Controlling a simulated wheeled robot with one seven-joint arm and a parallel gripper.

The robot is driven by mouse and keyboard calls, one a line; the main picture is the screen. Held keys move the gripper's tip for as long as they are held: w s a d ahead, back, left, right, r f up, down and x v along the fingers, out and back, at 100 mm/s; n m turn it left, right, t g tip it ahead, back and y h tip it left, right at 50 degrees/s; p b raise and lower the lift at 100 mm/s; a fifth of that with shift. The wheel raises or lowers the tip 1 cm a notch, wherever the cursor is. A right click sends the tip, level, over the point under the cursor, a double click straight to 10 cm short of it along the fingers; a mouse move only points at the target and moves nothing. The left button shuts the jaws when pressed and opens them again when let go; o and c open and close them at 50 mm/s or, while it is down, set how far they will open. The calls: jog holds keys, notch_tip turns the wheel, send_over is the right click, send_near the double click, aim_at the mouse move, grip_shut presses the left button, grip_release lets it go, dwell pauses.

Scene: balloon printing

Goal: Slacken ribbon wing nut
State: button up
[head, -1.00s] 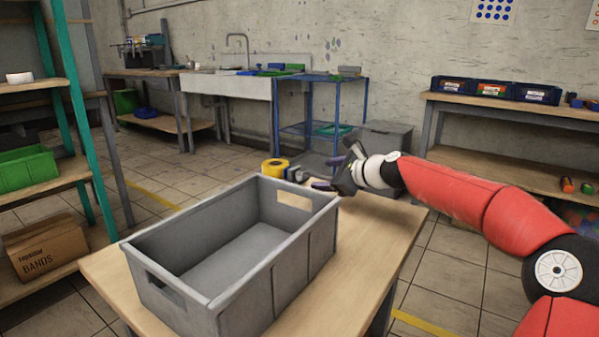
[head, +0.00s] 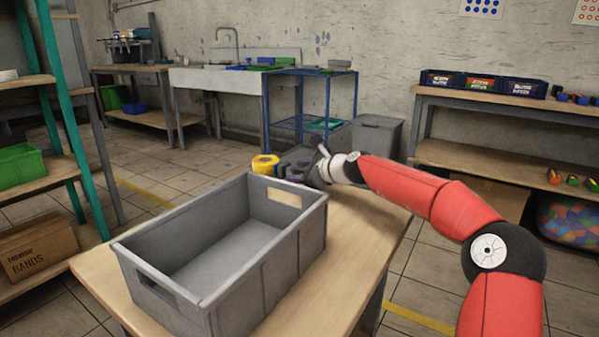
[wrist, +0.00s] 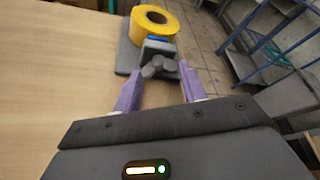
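The yellow ribbon roll (wrist: 155,20) sits on a grey holder (wrist: 126,58) at the table's far edge; the roll also shows in the head view (head: 264,164). A grey lobed wing nut (wrist: 158,67) is on the near side of the holder, in front of a grey block with a blue strip. My gripper (wrist: 160,72) has its two purple fingers apart, one on each side of the nut at their tips. I cannot tell whether they touch it. In the head view my gripper (head: 314,168) is low at the holder, and its fingers are mostly hidden.
A large empty grey crate (head: 150,246) fills the table's near left part. The wooden tabletop (head: 345,235) is bare to the right of the crate.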

jog(key=c, duration=0.4)
jog(key=shift+f+n+b, duration=0.25)
jog(key=shift+n+b, duration=0.05)
jog(key=shift+b, duration=0.4)
jog(key=shift+r+n+t+b, duration=0.15)
jog(key=shift+n+t+b, duration=0.15)
jog(key=shift+t+b, duration=0.15)
jog(key=o, duration=1)
jog(key=shift+r+p, duration=0.1)
jog(key=shift+p, duration=0.3)
